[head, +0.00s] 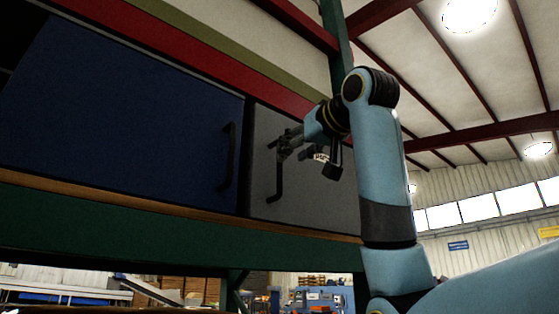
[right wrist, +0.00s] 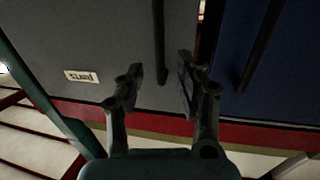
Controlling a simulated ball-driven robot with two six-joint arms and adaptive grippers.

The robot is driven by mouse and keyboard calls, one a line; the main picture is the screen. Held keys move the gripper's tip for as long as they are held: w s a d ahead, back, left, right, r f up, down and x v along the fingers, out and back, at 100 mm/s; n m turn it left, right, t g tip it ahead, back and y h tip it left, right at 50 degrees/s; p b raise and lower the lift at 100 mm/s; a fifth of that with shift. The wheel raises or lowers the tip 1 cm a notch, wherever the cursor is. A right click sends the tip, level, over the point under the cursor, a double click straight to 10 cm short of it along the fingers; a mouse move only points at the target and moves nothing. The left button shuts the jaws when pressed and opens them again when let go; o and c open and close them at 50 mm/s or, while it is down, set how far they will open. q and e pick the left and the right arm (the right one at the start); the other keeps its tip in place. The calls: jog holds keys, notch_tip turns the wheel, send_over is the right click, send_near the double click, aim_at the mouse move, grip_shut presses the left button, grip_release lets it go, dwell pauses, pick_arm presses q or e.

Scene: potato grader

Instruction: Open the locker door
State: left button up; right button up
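The locker has a grey door (head: 335,205) with a dark vertical bar handle (head: 278,180), and a larger blue door (head: 110,110) to its left with its own dark handle (head: 228,155). Both doors look closed. My right gripper (head: 287,142) is at the upper end of the grey door's handle. In the right wrist view, its two fingers (right wrist: 161,75) are apart. The end of the grey door's handle (right wrist: 160,45) shows in the gap between them, touching neither finger visibly. The grey door (right wrist: 90,35) also carries a small label (right wrist: 82,76). My left gripper is not in view.
A green beam (head: 150,220) runs under the doors and a red beam (head: 200,55) runs above them. A green post (head: 337,45) rises behind my right arm. The space in front of the doors looks clear.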

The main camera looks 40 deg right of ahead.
jog(key=p, duration=0.2)
send_over(280, 190)
jog(key=shift+w+d, duration=0.15)
jog(key=shift+w, duration=0.2)
grip_shut()
